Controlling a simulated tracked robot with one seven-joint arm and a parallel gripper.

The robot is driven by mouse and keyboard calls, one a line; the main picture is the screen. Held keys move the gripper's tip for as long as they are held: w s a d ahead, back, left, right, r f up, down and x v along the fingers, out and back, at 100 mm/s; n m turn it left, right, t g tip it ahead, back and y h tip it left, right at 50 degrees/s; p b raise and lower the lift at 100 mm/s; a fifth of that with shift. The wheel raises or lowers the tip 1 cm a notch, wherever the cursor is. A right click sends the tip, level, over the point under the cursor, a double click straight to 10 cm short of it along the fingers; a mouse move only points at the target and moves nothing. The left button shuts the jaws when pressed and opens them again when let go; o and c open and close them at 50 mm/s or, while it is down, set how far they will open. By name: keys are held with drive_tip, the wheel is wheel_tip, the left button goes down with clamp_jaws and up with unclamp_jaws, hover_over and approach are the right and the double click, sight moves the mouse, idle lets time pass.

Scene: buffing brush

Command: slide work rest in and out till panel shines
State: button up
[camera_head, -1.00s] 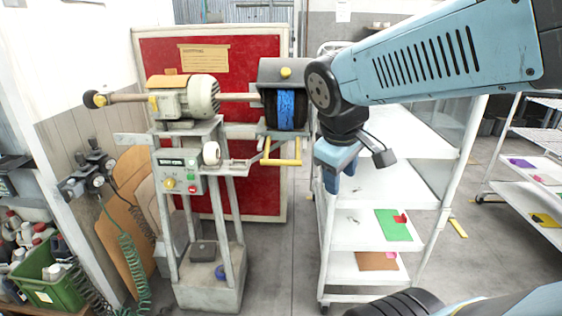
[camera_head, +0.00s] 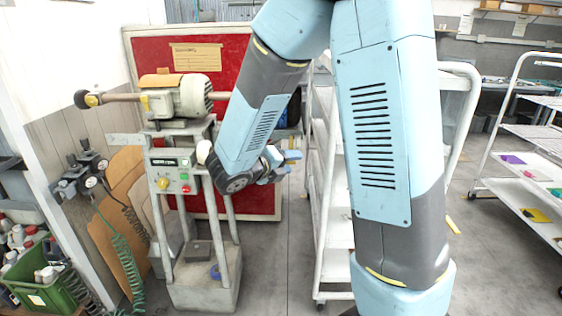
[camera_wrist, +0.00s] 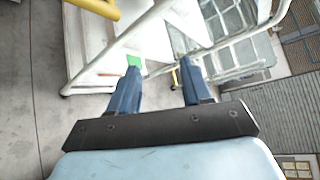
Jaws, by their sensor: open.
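The buffing machine (camera_head: 185,97) stands at left on a grey pedestal, with a control box on its front. Its brush end and most of the work rest are hidden behind my arm in the head view. A yellow bar (camera_wrist: 97,6), which looks like the work rest's handle, shows at the top left edge of the wrist view. It is outside my fingers. My gripper (camera_wrist: 159,68) is open, with two blue fingers apart and nothing between them. In the head view my gripper (camera_head: 280,165) is just right of the control box. I cannot tell whether it touches the handle.
A red board (camera_head: 225,62) stands behind the machine. A white shelf cart (camera_head: 334,228) stands close on the right, partly behind my arm. A green crate (camera_head: 48,287) of bottles is at the lower left. Grey floor is clear between the machine and the cart.

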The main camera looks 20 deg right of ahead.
drive_tip(key=w+a+f+n+t+y, duration=0.2)
drive_tip(key=w+a+f+n+t, duration=0.3)
drive_tip(key=a+n, duration=0.4)
drive_tip(key=w+d+f+n, duration=0.1)
drive_tip(key=w+d+f, duration=0.1)
drive_tip(key=w+d, duration=0.8)
drive_tip(key=shift+w+f+g, duration=0.3)
drive_tip(key=shift+w+f, duration=0.05)
drive_tip(key=shift+w, duration=0.05)
drive_tip(key=shift+d, duration=0.1)
clamp_jaws()
